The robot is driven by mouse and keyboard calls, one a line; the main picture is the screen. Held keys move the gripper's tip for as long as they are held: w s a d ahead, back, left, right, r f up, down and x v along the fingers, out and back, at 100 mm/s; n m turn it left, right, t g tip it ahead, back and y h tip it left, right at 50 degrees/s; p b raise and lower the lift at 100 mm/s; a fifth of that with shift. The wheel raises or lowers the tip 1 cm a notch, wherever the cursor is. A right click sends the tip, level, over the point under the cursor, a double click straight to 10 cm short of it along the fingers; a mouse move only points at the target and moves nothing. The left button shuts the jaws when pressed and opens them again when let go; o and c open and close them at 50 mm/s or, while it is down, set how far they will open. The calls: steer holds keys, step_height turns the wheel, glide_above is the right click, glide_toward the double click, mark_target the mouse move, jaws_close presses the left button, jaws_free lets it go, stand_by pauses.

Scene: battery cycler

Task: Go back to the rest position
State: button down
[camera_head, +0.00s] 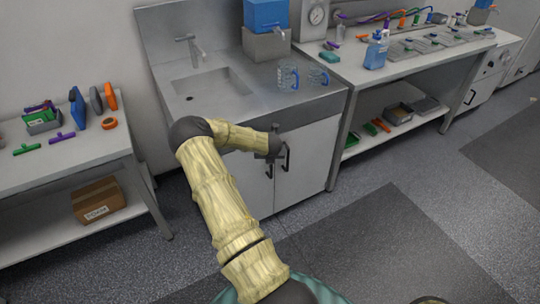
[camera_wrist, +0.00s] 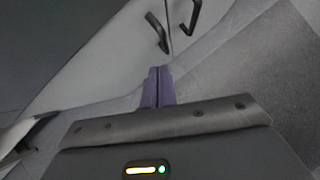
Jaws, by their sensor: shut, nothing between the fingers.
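My gripper shows in the wrist view (camera_wrist: 158,72) with its two purple fingers together and nothing between them. In the head view my arm reaches forward from the bottom middle and bends right at the elbow, its end in front of the sink cabinet (camera_head: 308,165). The gripper fingers themselves are hard to make out in the head view. In the wrist view the two dark cabinet handles (camera_wrist: 157,33) lie beyond the fingertips, apart from them.
A sink (camera_head: 205,93) and glass beakers (camera_head: 288,77) are on the counter above the cabinet. A left bench (camera_head: 100,148) holds tools, with a cardboard box (camera_head: 98,199) on its lower shelf. A long bench (camera_head: 400,61) stands right. The floor (camera_head: 350,250) in front is clear.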

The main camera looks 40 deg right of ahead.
steer(key=s+a+r+m+p, duration=0.2)
steer(key=a+r+m+p, duration=0.2)
steer(key=a+r+m, duration=1.4)
steer(key=s+a+r+m+g+y+p, duration=0.1)
steer(key=s+a+r+m, duration=0.2)
steer(key=s+a, duration=0.2)
steer(key=s+a+r+m+y+p, duration=0.1)
steer(key=s+a, duration=0.4)
steer(key=a, duration=0.6)
steer(key=s+a+r+m+g+y+p, duration=0.1)
steer(key=s+a+r+m+y, duration=0.2)
steer(key=a, duration=0.6)
step_height(320, 180, up, 3)
steer(key=shift+s+f+m+g, duration=0.1)
steer(key=shift+s+m+g, duration=0.2)
steer(key=shift+s+m, duration=0.85)
steer(key=shift+w, duration=0.1)
